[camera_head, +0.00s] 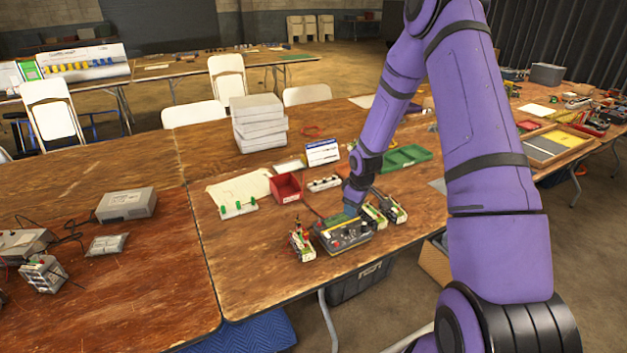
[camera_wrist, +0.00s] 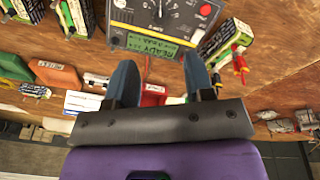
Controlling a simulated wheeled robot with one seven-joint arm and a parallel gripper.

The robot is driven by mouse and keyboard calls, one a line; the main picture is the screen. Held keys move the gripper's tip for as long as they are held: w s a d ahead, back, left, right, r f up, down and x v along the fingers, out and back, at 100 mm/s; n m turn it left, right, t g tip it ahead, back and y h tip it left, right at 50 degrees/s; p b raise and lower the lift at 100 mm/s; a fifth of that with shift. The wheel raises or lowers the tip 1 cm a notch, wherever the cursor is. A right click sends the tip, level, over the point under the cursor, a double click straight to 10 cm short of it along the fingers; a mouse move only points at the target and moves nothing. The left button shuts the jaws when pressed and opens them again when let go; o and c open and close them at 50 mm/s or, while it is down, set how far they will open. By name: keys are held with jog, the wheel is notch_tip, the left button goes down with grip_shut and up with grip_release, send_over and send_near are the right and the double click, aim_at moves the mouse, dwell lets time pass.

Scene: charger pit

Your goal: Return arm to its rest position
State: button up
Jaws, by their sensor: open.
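My purple arm reaches down over the wooden table (camera_head: 250,270) in the head view. My gripper (camera_head: 352,208) is just above or at the grey and yellow charger box (camera_head: 345,235); the head view does not show whether they touch. In the wrist view my gripper (camera_wrist: 158,85) has two blue-grey fingers spread apart with nothing held between them. The charger box (camera_wrist: 160,22) lies beyond the fingertips, with a green display reading "READY", a dial and a red knob.
Battery-like packs stand at the left (camera_head: 302,243) and right (camera_head: 385,210) of the charger. A red bin (camera_head: 286,187), a green tray (camera_head: 404,158) and a stack of white boxes (camera_head: 258,125) stand farther back. The table's front left part is clear.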

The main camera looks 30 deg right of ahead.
jog(key=shift+r, duration=0.1)
jog(key=s+a+r+m, duration=0.1)
jog(key=s+a+r, duration=0.2)
jog(key=r, duration=0.6)
jog(key=s+a+r+m+t+h, duration=0.1)
jog(key=s+a+r, duration=0.15)
jog(key=r, duration=0.75)
jog(key=s+a+r+m, duration=0.1)
jog(key=s+a+r, duration=0.25)
jog(key=r, duration=0.55)
jog(key=s+a+r+m, duration=0.1)
jog(key=s+a+r, duration=0.1)
jog(key=s, duration=0.5)
jog(key=s+a+r+m+t, duration=0.1)
jog(key=s+a+r, duration=0.1)
jog(key=s+r, duration=0.3)
jog(key=s+a+r+m+t+y, duration=0.1)
jog(key=s+r, duration=0.3)
jog(key=s, duration=0.7)
jog(key=shift+s+a+r, duration=0.25)
jog(key=shift+a, duration=0.5)
